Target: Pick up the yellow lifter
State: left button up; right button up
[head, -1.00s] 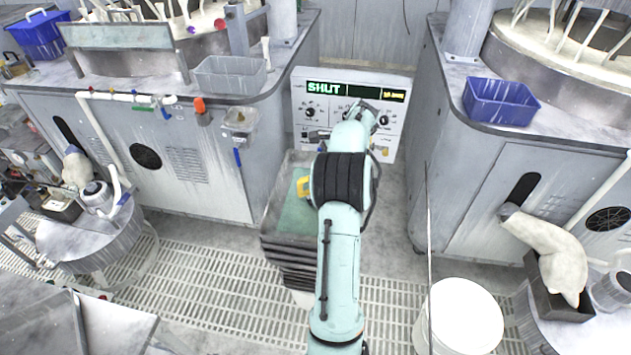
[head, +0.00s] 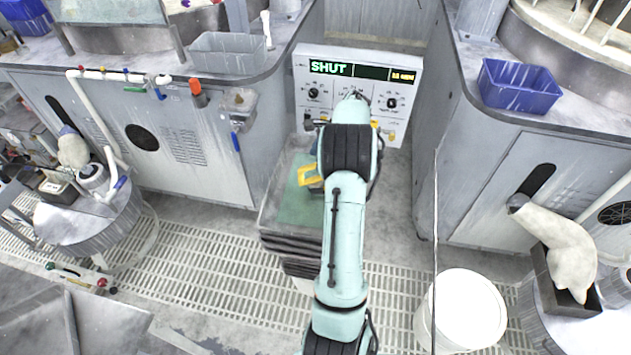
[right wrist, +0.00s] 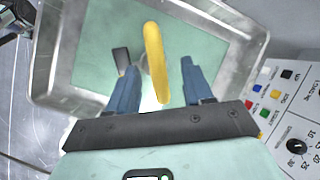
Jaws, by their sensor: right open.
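The yellow lifter (head: 308,175) lies at the grey tray with a green bottom, partly hidden by my right arm in the head view. In the right wrist view its long yellow handle (right wrist: 155,50) rises between the two blue fingers of my right gripper (right wrist: 159,66). The fingers are open, with a gap on each side of the handle. A dark grey piece (right wrist: 122,60) shows just left of the handle; I cannot tell what it belongs to. In the head view the right gripper is mostly hidden by its own arm. My left gripper is not in view.
The grey tray's rim (right wrist: 52,62) surrounds the green bottom. A white control panel (head: 408,75) reading SHUT stands behind. Grey machine cabinets flank the tray left (head: 225,165) and right (head: 480,180). A white bucket (head: 470,310) stands on the floor grating at front right.

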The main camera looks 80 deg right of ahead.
aim_at(313, 168)
jog(key=shift+s+x, duration=0.1)
jog(key=shift+x, duration=1.45)
jog(key=shift+s+x, duration=0.15)
jog(key=shift+x, duration=1.35)
jog(key=shift+f, duration=0.15)
grip_shut()
